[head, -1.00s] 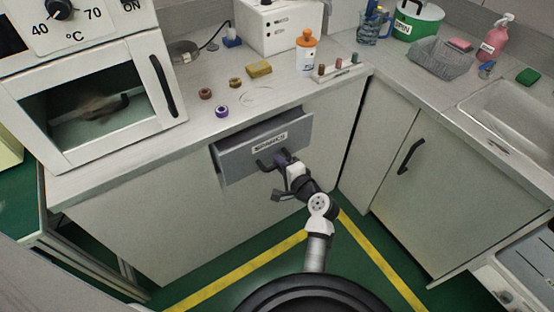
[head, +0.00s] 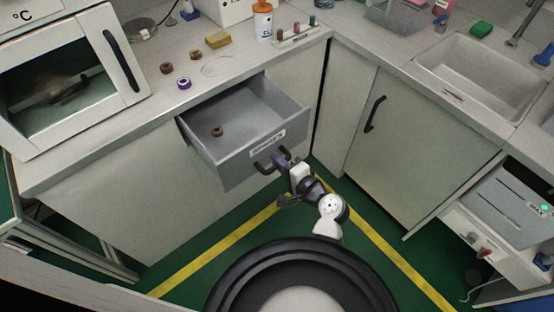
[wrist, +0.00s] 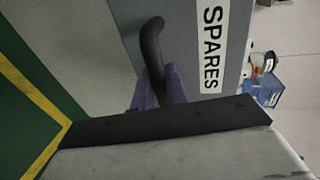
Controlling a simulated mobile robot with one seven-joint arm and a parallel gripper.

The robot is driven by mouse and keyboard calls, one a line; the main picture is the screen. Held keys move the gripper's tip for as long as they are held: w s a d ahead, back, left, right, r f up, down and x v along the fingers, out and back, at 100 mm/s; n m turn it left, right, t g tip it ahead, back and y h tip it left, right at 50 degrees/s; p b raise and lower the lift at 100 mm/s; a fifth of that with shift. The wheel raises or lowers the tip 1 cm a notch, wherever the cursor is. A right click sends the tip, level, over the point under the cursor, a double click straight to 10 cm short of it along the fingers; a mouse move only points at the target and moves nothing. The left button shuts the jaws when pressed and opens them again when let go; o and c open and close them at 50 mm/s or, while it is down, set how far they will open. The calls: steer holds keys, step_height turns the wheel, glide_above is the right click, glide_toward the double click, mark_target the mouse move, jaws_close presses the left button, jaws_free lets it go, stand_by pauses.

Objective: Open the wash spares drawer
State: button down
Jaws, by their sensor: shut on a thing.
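The wash spares drawer (head: 228,169) is a grey drawer pulled well out from under the counter in the head view. A small brown ring-like piece (head: 217,131) lies inside it. A white label (wrist: 212,45) reading "SPARES" shows on its front in the wrist view. The drawer's black handle (head: 264,165) also shows in the wrist view (wrist: 152,45). My gripper (head: 281,160) is shut on the handle, with its purple fingers around it; they also show in the wrist view (wrist: 160,88).
A white oven-like cabinet (head: 75,70) stands on the counter at left. Small rings, a yellow block (head: 218,39) and a bottle (head: 262,20) stand on the counter. A cupboard (head: 400,140) with a black handle is at right. Green floor is free around my base.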

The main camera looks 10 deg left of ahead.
steer(key=c, duration=1.5)
jaws_free()
